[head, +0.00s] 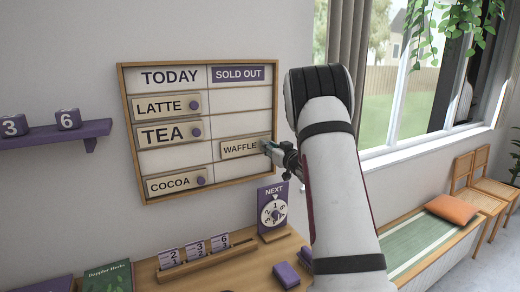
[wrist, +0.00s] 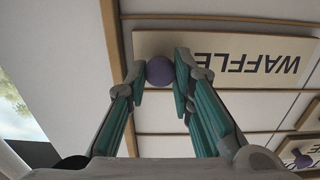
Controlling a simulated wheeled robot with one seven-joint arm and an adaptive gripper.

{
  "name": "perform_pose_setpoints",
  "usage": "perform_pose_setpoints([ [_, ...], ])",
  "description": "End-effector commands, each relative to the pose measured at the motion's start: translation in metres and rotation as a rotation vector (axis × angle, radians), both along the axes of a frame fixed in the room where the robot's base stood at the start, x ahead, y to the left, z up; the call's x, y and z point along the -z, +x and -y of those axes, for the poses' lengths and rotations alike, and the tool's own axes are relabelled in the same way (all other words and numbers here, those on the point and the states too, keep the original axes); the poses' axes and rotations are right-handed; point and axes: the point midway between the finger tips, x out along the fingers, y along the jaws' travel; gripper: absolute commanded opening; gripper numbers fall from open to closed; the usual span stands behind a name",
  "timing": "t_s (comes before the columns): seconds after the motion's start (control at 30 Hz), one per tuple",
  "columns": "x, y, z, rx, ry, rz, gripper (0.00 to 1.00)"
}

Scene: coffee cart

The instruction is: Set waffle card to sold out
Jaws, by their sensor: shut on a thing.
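The waffle card (head: 240,148) is on the wall board (head: 198,88), in the right column under the purple SOLD OUT header (head: 238,74). It sits a little tilted, its right end higher, at about the third row. My gripper (head: 272,148) is at the card's right end. In the wrist view the waffle card (wrist: 240,58) appears upside down, and my gripper (wrist: 160,74) is shut on its purple knob (wrist: 160,71). The latte (head: 166,106), tea (head: 168,134) and cocoa (head: 177,183) cards are in the left column under TODAY.
A purple NEXT dial stand (head: 272,212) is on the wooden counter below the board, near my arm. A wooden holder (head: 205,258) with number cards stands to its left. A purple shelf (head: 60,134) with number cubes is left of the board. A window is at right.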

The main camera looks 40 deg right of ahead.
Motion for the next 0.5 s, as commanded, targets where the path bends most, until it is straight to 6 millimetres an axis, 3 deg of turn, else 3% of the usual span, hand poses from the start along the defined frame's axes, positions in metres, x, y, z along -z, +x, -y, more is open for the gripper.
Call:
perform_pose_setpoints([
  [0.4, -0.0016, -0.0017, 0.0068, 0.006, -0.003, 0.003, 0.00],
  [0.43, -0.0016, -0.0017, 0.0071, 0.007, -0.003, 0.003, 0.26],
  [0.5, -0.0017, -0.0020, 0.0073, 0.007, -0.002, 0.003, 0.42],
])
